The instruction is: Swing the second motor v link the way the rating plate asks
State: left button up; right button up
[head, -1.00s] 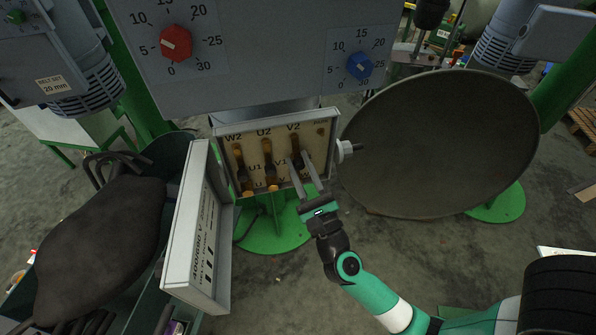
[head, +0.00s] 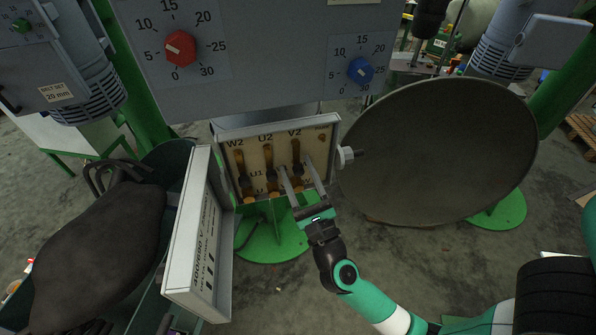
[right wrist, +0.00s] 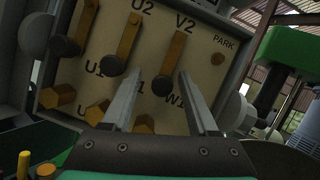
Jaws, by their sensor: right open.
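The open terminal box (head: 224,179) has W2, U2 and V2 along its top, each with a brass link hanging from it. The V2 link (head: 296,150) runs down to a dark knob and also shows in the right wrist view (right wrist: 174,52). My right gripper (head: 297,166) is open, its fingers apart at the knob (right wrist: 145,77) of the V2 link; contact cannot be told. The U2 link (head: 268,157) and W2 link (head: 239,160) hang to the left. A printed plate (head: 207,240) is inside the open lid; its tilted text is hard to read. My left gripper is out of view.
A bolt marked PARK (right wrist: 217,59) sits right of V2. The lid (head: 180,235) stands open at the left of the box. A cable gland (head: 345,157) sticks out at right, beside a large dark disc (head: 435,145). A panel with red (head: 180,48) and blue (head: 360,70) dials is above.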

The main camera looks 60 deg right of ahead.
jog(key=b+v, duration=0.3)
jog(key=v, duration=0.8)
jog(key=shift+s+a, duration=0.2)
jog(key=shift+s, duration=0.05)
